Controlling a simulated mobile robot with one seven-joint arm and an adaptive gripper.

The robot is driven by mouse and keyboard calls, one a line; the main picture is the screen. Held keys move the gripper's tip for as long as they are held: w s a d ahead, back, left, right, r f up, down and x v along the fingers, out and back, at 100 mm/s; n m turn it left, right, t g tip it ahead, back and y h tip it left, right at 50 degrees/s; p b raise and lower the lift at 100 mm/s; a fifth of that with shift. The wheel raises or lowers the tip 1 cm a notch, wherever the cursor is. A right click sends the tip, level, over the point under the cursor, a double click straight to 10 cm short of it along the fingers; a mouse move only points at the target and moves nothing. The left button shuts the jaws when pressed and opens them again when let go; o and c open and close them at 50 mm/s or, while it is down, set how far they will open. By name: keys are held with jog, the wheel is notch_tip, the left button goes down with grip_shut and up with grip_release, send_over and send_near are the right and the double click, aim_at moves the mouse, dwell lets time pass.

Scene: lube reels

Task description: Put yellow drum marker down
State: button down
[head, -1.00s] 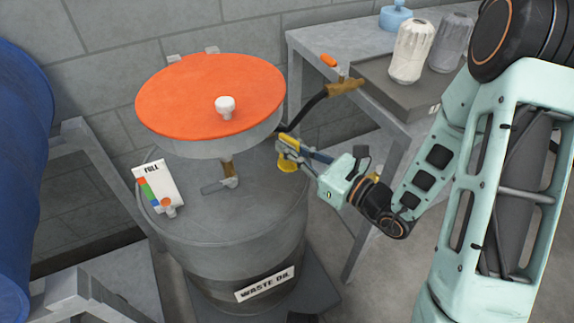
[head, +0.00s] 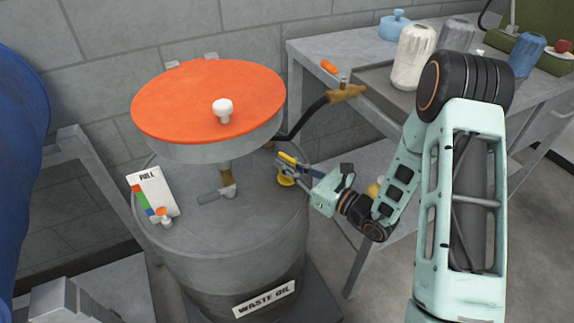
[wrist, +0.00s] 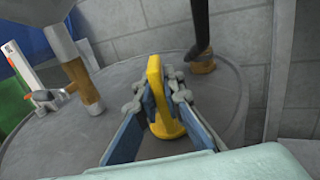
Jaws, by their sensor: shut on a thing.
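The yellow drum marker (wrist: 154,78) is upright between the fingers of my gripper (wrist: 157,92) in the wrist view, with a round yellow base (wrist: 168,130) below the fingers. My gripper is shut on its upper part. In the head view my gripper (head: 284,165) holds the yellow marker (head: 286,181) at the right side of the grey waste oil drum's top (head: 255,190). The marker's base looks on or very close to the drum top; I cannot tell whether it touches.
An orange-topped round pan (head: 195,100) stands over the drum on a brass pipe (head: 225,175). A FULL gauge card (head: 152,190) is at the drum's left. A dark hose (head: 308,117) passes behind. A metal bench (head: 318,62) with bottles stands at the back right.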

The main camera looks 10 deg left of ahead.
jog(key=shift+f, duration=0.2)
jog(key=c, duration=2.1)
grip_release()
jog(key=shift+r, duration=0.15)
jog(key=shift+d+r, duration=0.15)
jog(key=p+v, duration=0.1)
jog(key=v, duration=1)
jog(key=shift+s+d, duration=0.3)
